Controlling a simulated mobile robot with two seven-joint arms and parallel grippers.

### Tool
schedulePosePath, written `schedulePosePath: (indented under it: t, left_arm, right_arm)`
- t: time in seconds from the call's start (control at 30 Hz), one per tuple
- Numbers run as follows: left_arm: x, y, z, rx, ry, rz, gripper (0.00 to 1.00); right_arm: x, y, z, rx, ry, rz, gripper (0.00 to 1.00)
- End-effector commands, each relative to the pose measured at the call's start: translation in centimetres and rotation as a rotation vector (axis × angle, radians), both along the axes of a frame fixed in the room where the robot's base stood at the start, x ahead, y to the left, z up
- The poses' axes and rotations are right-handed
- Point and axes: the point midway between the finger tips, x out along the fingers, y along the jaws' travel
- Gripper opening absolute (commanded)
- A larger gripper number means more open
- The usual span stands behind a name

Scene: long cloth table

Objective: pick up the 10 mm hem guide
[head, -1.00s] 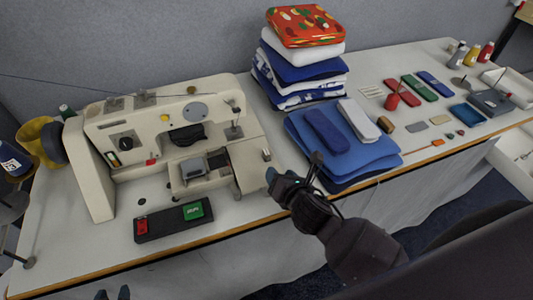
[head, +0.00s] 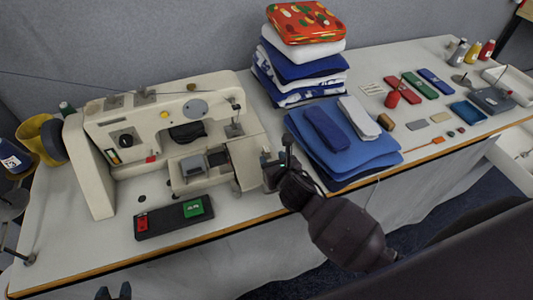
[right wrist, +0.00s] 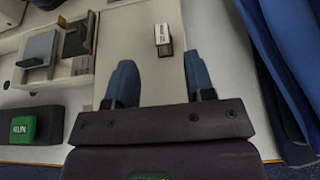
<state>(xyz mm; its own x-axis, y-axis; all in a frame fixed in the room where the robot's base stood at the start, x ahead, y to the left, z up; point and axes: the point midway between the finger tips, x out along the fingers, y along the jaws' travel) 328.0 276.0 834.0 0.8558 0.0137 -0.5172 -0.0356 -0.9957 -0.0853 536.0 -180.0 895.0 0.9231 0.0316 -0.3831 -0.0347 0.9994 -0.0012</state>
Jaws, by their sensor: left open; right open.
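A small dark metal block with a pale printed label (right wrist: 163,40), apparently the hem guide, lies on the cream plate at the sewing machine's right end. Its print is too small to read surely. My right gripper (head: 277,158) is open above that end of the machine, and its arm hides the block in the head view. In the right wrist view its blue fingers (right wrist: 160,72) are apart and empty, with the block just beyond the tips, between their lines. My left gripper (head: 114,291) is open and empty at the bottom edge of the head view, away from the table.
The cream sewing machine (head: 170,125) carries a grey block (right wrist: 38,50) and a darker block (right wrist: 77,38) left of the plate. A control box (head: 172,218) with red and green buttons lies in front. Folded blue cloth (head: 345,160) lies close right of my right gripper.

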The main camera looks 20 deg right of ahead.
Motion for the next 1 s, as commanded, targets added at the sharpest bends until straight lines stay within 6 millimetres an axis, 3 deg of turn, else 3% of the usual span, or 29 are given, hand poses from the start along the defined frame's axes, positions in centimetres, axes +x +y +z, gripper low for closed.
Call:
schedulePosePath:
  t: [0.33, 0.67, 1.0]
  left_arm:
    - [0.0, 0.0, -0.4, 0.000, -0.001, 0.000, 0.43]
    - [0.0, 0.0, -0.4, 0.000, -0.001, 0.000, 0.43]
    - [0.0, 0.0, -0.4, 0.000, 0.000, 0.000, 0.43]
  right_arm:
    - [4.0, -0.2, -1.5, 0.002, 0.000, -0.001, 0.49]
    - [4.6, -0.2, -1.6, 0.001, -0.001, 0.000, 0.49]
    - [4.6, -0.2, -1.6, 0.001, -0.001, 0.000, 0.00]
